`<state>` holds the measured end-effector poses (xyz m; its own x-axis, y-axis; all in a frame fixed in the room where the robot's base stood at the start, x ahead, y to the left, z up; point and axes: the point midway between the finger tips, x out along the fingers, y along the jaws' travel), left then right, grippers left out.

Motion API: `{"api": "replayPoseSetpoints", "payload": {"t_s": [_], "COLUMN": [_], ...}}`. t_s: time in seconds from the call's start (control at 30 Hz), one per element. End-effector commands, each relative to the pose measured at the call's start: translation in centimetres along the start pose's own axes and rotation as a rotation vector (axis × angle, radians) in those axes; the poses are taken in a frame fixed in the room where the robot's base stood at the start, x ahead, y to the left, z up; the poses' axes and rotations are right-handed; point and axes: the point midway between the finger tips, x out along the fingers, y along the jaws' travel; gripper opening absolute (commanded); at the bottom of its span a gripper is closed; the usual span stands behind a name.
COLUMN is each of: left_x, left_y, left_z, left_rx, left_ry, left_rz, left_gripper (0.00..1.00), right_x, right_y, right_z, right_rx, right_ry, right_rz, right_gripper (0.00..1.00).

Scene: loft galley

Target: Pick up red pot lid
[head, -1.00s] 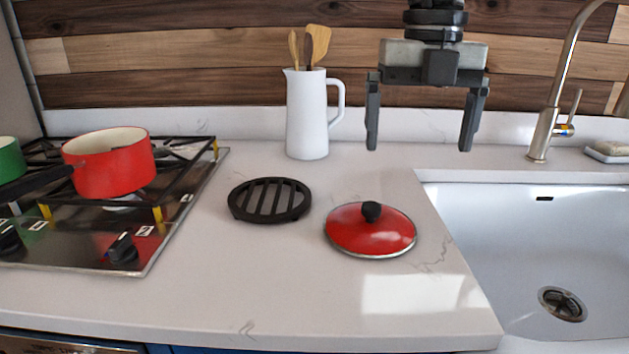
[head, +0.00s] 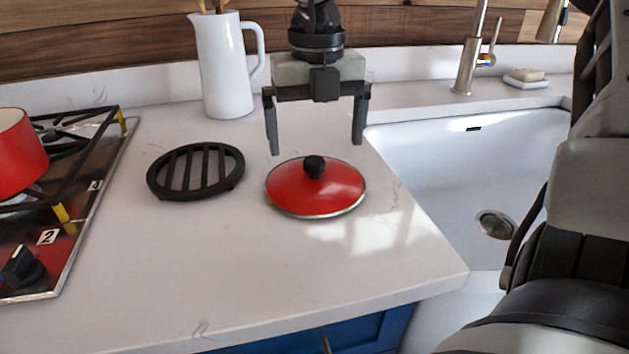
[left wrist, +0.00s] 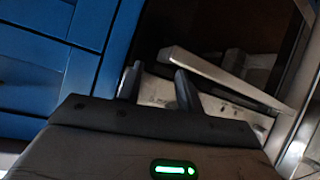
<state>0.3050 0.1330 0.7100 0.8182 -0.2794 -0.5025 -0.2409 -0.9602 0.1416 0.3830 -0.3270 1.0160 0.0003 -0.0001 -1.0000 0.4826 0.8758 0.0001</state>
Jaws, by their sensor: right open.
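The red pot lid (head: 330,193), a shallow dome with a black knob (head: 314,166) and a metal rim, lies flat on the pale counter, knob up. My right gripper (head: 316,148) points down with its two fingers apart and empty. In the head view its fingertips appear just behind and above the knob, one to each side, not touching the lid. My left gripper (left wrist: 160,68) shows only in the left wrist view, with a gap between its fingers and nothing held, low by blue cabinet fronts (left wrist: 70,60).
A black round trivet (head: 196,172) lies left of the lid. A white pitcher (head: 224,70) stands behind. The hob with a red pot (head: 15,155) is at far left, the sink (head: 480,175) at right. The counter (head: 220,270) in front is clear.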

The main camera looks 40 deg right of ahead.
Motion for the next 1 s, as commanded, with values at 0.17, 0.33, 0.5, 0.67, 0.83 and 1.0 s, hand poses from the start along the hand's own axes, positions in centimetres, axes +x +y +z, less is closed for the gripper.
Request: {"api": "replayPoseSetpoints", "payload": {"t_s": [0.17,0.33,0.5,0.67,0.83,1.0], "left_x": [-0.1,-0.1,0.0,0.0,0.0,0.0], "left_y": [0.0,0.0,0.0,0.0,0.0,0.0], "left_z": [-0.1,-0.1,-0.1,0.0,0.0,0.0], "left_rx": [0.000,0.000,-0.001,-0.001,-0.001,-0.001], "left_ry": [0.000,-0.001,-0.001,-0.001,-0.001,-0.001], "left_rz": [0.000,0.000,0.000,0.000,0.000,0.000], "left_gripper": [0.36,0.36,0.36,0.36,0.36,0.36], "right_x": [2.6,4.6,5.0,4.9,5.0,5.0], "right_y": [0.3,0.3,0.3,0.3,0.3,0.3], "right_z": [-0.3,-0.2,-0.2,-0.2,-0.2,-0.2], "right_rx": [-0.002,0.000,0.001,0.001,0.001,0.001], "right_ry": [0.007,0.003,0.000,0.000,0.001,0.002], "right_rz": [-0.001,0.001,0.002,0.001,0.001,0.000], "right_gripper": [0.99,0.99,0.99,0.88,0.41,0.11]}}
